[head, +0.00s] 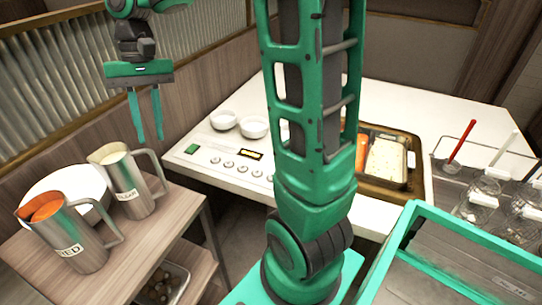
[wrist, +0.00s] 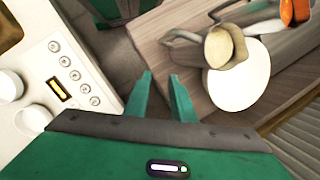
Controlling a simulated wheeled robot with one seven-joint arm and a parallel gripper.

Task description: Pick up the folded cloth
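I cannot make out a folded cloth in either view. My gripper (head: 150,140) hangs in the air at the upper left of the head view, fingers pointing down. Its two green fingers stand apart with nothing between them. In the wrist view my gripper (wrist: 160,75) is also open and empty, above the gap between the white counter and the wooden cart.
The cart (head: 180,212) bears two metal pitchers, one labelled RED (head: 75,245) and another (head: 128,185), beside a round white dish (head: 62,182). The white counter (head: 235,178) has buttons, small bowls (head: 253,127) and a brown-framed tray (head: 380,190). Wire baskets (head: 485,185) stand right.

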